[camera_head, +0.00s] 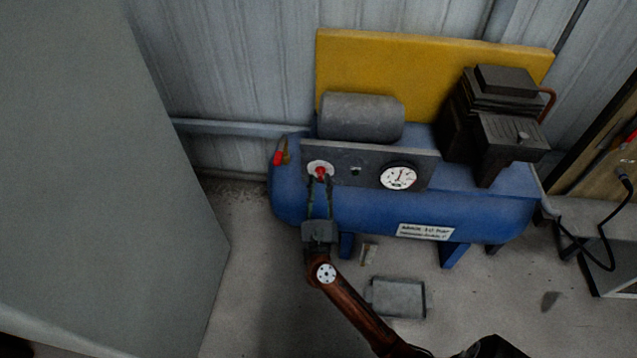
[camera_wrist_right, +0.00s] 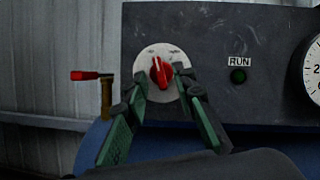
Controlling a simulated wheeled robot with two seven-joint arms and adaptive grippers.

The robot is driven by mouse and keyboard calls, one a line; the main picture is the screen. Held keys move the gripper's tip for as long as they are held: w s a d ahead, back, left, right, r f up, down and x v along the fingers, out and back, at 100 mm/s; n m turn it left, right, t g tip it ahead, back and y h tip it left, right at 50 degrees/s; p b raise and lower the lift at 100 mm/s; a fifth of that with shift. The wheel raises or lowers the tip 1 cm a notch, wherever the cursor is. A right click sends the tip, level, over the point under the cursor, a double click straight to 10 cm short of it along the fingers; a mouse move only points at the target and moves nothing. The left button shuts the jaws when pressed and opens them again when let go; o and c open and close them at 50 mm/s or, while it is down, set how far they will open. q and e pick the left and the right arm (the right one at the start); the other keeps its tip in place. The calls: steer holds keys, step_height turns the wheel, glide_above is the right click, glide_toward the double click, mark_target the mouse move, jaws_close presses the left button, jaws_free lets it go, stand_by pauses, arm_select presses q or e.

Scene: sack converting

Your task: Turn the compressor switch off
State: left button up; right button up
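The compressor (camera_head: 370,200) is a blue tank with a dark control panel (camera_head: 355,163) on its front. The switch is a red knob (camera_wrist_right: 161,72) on a round pale dial (camera_wrist_right: 150,57), at the panel's left end; the red knob also shows in the head view (camera_head: 320,171). My right gripper (camera_head: 319,182) is in front of the dial. In the right wrist view its two fingers (camera_wrist_right: 163,90) are spread on either side of the knob's lower part, with a gap between them. I cannot tell whether they touch it. My left gripper is not in view.
A red-handled valve (camera_wrist_right: 92,76) is at the left. A tall grey panel (camera_head: 100,180) stands at the left. A grey pedal-like box (camera_head: 397,298) lies on the floor.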

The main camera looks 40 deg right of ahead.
steer(key=shift+w+d+r, duration=0.1)
steer(key=shift+w+d, duration=0.05)
jaws_close()
stand_by(0.4)
